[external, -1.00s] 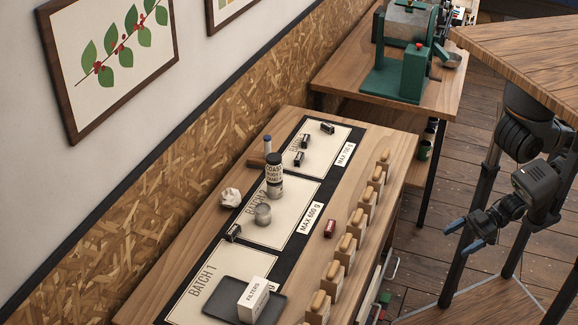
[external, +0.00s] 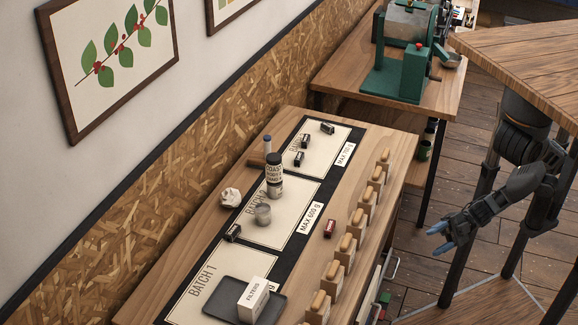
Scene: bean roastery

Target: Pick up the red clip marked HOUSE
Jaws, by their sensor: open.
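One dark red clip (external: 330,228) lies on the wooden table, just right of the MAX 600 g label. Its marking is too small to read. Several black clips lie on the batch mats: one (external: 327,128) and another (external: 300,158) on the far mat, and one (external: 233,232) at the left edge near the Batch 1 mat. My gripper (external: 441,240), with blue fingertips, is open and empty. It hangs over the floor to the right of the table, well apart from the red clip.
A row of bags with wooden tops (external: 347,244) lines the table's right side, between my gripper and the red clip. A dark canister (external: 274,176), metal cup (external: 263,214), crumpled paper (external: 230,197) and filters box (external: 253,298) on a tray (external: 222,308) stand on the left.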

